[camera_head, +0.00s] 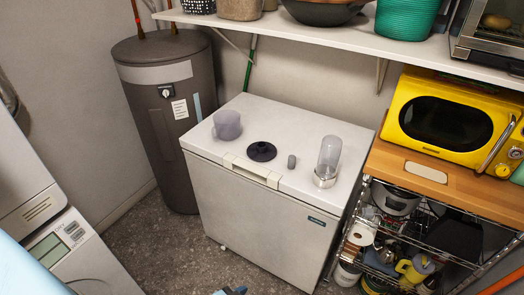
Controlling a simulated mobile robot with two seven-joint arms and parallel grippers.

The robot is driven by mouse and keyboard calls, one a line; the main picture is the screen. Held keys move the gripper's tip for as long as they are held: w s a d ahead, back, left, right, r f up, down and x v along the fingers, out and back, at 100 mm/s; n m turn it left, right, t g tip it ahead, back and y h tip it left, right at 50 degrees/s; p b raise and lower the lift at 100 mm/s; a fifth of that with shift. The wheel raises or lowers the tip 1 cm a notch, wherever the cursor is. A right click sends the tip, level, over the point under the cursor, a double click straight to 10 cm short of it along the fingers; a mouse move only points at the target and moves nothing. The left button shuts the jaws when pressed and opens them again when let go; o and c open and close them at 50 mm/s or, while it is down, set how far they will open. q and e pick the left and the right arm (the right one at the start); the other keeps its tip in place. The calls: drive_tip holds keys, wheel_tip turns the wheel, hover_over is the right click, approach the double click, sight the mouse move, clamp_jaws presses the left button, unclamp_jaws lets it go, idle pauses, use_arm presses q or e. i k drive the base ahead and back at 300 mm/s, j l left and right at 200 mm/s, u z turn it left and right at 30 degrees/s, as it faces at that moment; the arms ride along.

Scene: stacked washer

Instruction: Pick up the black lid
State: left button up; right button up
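The black lid (262,152) is a round, dark disc with a raised knob in the middle. It lies flat on the white top of the chest freezer (262,112), near the front edge and just behind the handle. Nothing touches it.
On the freezer top, a translucent purple cup (227,125) stands left of the lid; a small grey piece (291,161) and a clear blender-like jar (328,162) stand right. A shelf (300,29) hangs above. A water heater (163,120) stands left, a yellow microwave (447,122) right.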

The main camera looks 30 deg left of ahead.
sight(260, 151)
drive_tip(key=u, duration=1.25)
